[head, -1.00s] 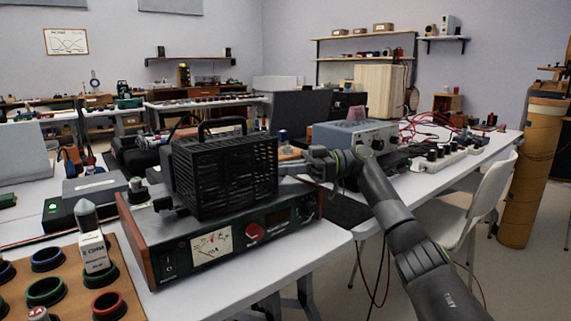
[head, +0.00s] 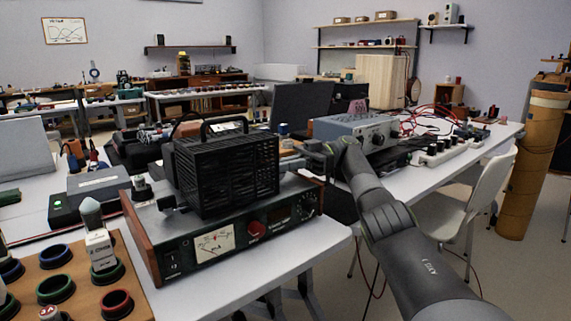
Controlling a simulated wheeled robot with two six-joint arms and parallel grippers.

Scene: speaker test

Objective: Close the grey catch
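A black slatted box (head: 228,172) with a top handle stands on a wood-sided instrument (head: 225,238) with a meter and a red knob. A small dark grey fitting (head: 167,203) sticks out at the box's lower left; I cannot tell whether it is the grey catch or how it is set. My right arm comes in from the right, and its gripper (head: 290,164) is at the box's right rear. My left gripper is out of view.
A board with coloured ring sockets (head: 80,265) and an upright grey-tipped part lies at the front left. A blue-grey instrument (head: 352,130) and red cables stand behind my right arm. The table's front right is bare (head: 300,255).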

